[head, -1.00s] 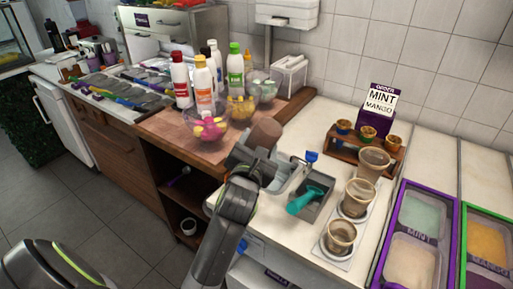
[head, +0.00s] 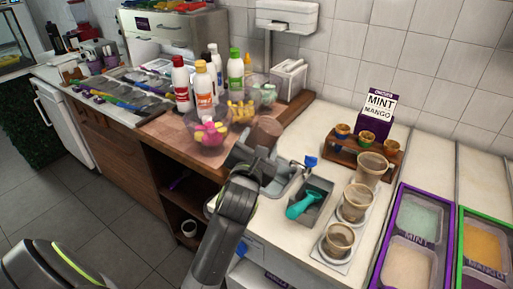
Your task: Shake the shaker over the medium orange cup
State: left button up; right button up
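My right gripper (head: 258,155) is in the middle of the head view, at the sink edge. A brown, round-ended shaker (head: 266,130) sits at its fingers and appears gripped, above the counter near the wooden board. Three translucent brownish cups stand in a row on the counter: a far cup (head: 371,168), a middle cup (head: 356,202) and a near cup (head: 339,240). None looks clearly orange. The shaker is apart from them, to their left. My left arm shows only at the bottom left; its gripper is out of view.
A teal scoop (head: 304,204) lies in a grey basin (head: 318,207) between gripper and cups. A wooden rack (head: 360,157) holds small cones. Purple (head: 384,262) and green (head: 459,250) framed tubs lie right. Bottles and topping bowls (head: 211,131) stand behind the shaker.

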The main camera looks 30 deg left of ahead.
aim_at(256, 130)
pick_arm(q)
jog(key=shift+r+p, duration=2.35)
jog(key=shift+r, duration=0.65)
notch_tip(256, 130, down, 8)
jog(key=b, duration=0.7)
jog(key=shift+f, duration=0.2)
jog(key=shift+r, duration=0.1)
jog(key=shift+r, duration=0.15)
